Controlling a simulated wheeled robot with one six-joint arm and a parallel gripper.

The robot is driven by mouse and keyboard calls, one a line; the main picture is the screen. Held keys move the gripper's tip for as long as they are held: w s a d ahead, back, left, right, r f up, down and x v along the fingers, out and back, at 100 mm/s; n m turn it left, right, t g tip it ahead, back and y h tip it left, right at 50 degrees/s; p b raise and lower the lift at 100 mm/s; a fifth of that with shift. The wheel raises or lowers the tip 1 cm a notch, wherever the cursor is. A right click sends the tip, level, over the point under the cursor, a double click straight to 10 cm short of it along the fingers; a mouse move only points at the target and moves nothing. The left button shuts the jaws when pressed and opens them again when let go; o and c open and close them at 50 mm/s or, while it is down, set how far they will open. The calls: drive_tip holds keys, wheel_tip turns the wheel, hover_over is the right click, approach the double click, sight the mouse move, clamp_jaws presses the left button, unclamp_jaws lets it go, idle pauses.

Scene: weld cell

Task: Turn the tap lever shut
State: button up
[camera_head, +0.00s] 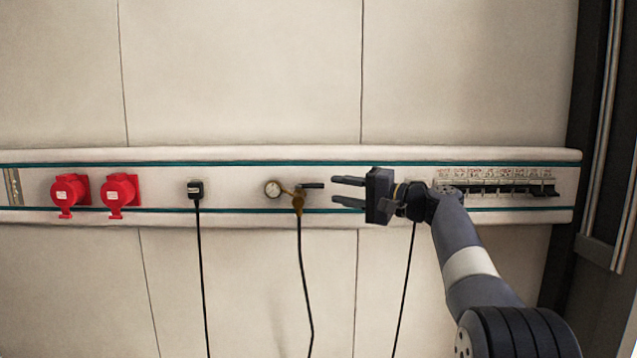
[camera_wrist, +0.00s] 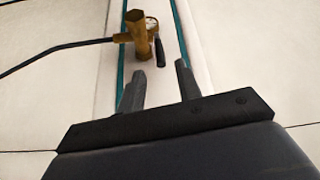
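The brass tap (camera_head: 298,199) sits on the wall rail with a round gauge (camera_head: 272,188) on its left and a black hose hanging below. Its black lever (camera_head: 313,186) points right, along the rail. My gripper (camera_head: 348,191) is open and empty, just right of the lever, with its fingers pointing left toward it. In the wrist view the brass tap (camera_wrist: 141,36) and the lever (camera_wrist: 160,53) lie beyond the fingertips of my gripper (camera_wrist: 158,82). The lever points back toward the gap between the fingers, and no contact shows.
Two red sockets (camera_head: 70,193) and a black plug (camera_head: 196,190) with a hanging cable are on the rail to the left. A row of switches (camera_head: 497,190) is right of my gripper. Another black cable (camera_head: 404,290) hangs below my gripper. The wall above the rail is clear.

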sight(325, 187)
drive_tip(key=p+x, duration=0.2)
drive_tip(key=x, duration=0.4)
drive_tip(key=shift+w+a, duration=0.15)
drive_tip(key=shift+a, duration=0.05)
clamp_jaws()
